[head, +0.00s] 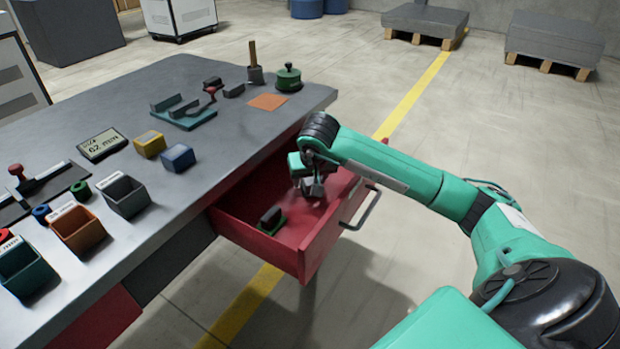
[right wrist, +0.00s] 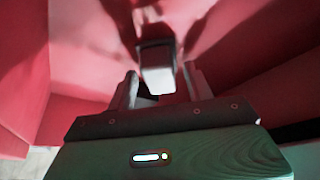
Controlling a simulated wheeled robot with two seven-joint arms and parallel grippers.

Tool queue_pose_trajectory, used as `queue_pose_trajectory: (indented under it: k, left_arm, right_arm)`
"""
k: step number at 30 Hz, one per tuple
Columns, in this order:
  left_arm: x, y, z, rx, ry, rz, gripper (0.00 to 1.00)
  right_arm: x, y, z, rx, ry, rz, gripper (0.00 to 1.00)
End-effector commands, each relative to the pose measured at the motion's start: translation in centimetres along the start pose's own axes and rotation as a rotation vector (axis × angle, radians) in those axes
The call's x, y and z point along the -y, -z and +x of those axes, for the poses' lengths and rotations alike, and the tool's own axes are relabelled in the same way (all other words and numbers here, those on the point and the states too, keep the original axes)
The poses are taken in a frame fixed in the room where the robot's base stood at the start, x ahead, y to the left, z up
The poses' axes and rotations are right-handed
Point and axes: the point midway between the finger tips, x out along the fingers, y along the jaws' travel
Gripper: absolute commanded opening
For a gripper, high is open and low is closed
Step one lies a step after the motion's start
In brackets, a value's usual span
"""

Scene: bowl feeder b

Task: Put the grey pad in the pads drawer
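The pads drawer (head: 262,244) is a red drawer pulled out from the grey bench. My right gripper (head: 313,189) is down inside it, near its right side. In the right wrist view, a pale grey block with a dark top, which looks like the grey pad (right wrist: 158,79), sits between the two fingers of my right gripper (right wrist: 163,88). A narrow gap shows beside the block, so the fingers look open around it. In the head view the pad is hard to make out under the gripper. My left gripper is not in view.
A green pad with a dark grip (head: 271,220) lies in the drawer, left of my gripper. The drawer handle (head: 362,208) sticks out to the right. On the bench stand small bins (head: 124,196), a yellow block (head: 149,144), a blue block (head: 178,157) and an orange mat (head: 267,102).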

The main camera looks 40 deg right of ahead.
Motion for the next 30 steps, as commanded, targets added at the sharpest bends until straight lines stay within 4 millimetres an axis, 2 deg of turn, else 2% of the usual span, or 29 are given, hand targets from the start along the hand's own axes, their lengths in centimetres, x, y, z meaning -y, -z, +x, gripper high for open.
queue_pose_trajectory:
  k: [7, 12, 21, 25, 30]
  left_arm:
    - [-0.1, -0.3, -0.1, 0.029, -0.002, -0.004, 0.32]
    - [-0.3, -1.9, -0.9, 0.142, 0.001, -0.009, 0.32]
    - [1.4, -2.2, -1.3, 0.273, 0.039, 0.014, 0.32]
    - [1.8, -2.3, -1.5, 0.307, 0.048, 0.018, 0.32]
    - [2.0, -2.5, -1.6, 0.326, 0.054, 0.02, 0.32]
  right_arm:
    - [0.0, 0.1, -0.3, 0.001, 0.0, 0.0, 0.52]
    - [-0.1, 0.3, -3.8, -0.005, 0.0, -0.002, 0.52]
    - [0.0, 0.2, -10.0, -0.003, 0.0, 0.0, 0.52]
    - [0.0, 0.2, -11.5, -0.001, 0.0, 0.0, 0.52]
    - [0.0, 0.1, -12.2, 0.0, 0.0, 0.0, 0.52]
